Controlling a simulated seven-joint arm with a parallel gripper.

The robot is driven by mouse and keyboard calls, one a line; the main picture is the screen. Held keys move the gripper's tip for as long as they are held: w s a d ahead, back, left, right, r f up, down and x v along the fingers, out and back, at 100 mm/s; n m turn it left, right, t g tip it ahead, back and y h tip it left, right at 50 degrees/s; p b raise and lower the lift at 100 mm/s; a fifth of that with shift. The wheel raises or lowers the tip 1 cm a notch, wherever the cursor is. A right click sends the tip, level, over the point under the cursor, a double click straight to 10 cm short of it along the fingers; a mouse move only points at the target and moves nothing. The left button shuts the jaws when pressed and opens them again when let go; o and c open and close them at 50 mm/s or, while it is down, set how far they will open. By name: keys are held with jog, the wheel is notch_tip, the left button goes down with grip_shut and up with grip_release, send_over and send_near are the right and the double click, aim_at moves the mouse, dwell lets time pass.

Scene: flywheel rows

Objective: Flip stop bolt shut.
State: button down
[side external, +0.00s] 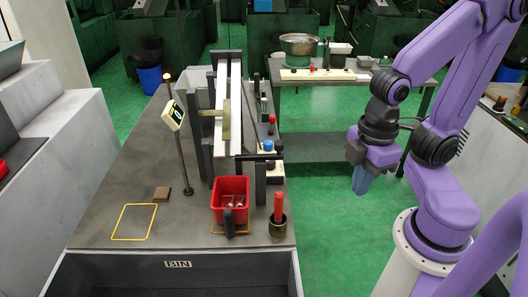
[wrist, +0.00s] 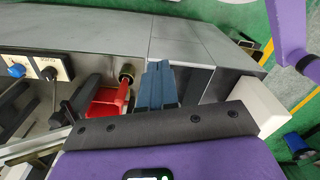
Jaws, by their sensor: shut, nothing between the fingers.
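What looks like the stop bolt is a dark bar (side external: 260,157) lying across dark posts at the near end of the white inclined channel (side external: 236,105), behind the red bin (side external: 230,197). I cannot tell for certain that it is the bolt, or whether it is open or shut. My gripper (side external: 361,183) is shut and empty, with blue fingers pointing down. It hangs over the green floor, to the right of the bench and well apart from the bar. In the wrist view the fingers (wrist: 158,85) are together, beside the red bin (wrist: 106,103).
A blue knob (side external: 269,145) stands on a panel right of the channel. A red-handled object (side external: 278,206) stands in a dark cup near the bench's front right corner. A display on a post (side external: 173,115) stands left. A back table (side external: 332,79) holds a metal bowl (side external: 300,43).

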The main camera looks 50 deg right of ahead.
jog(key=w+d+f+m+t+y, duration=0.1)
jog(key=w+d+m+y, duration=0.7)
jog(key=m, duration=0.9)
jog(key=w+d+f+m+t+y, duration=0.2)
jog(key=w+d+m+t+y, duration=0.2)
jog(key=w+d+m+y, duration=0.4)
jog(key=w+d+m, duration=0.1)
jog(key=d+m, duration=0.3)
jog(key=m, duration=0.5)
jog(key=shift+w, duration=0.2)
jog(key=r+x, duration=0.1)
jog(key=x, duration=1.2)
jog(key=shift+w+a+f, duration=0.2)
jog(key=shift+a+f, duration=0.2)
jog(key=shift+f, duration=0.05)
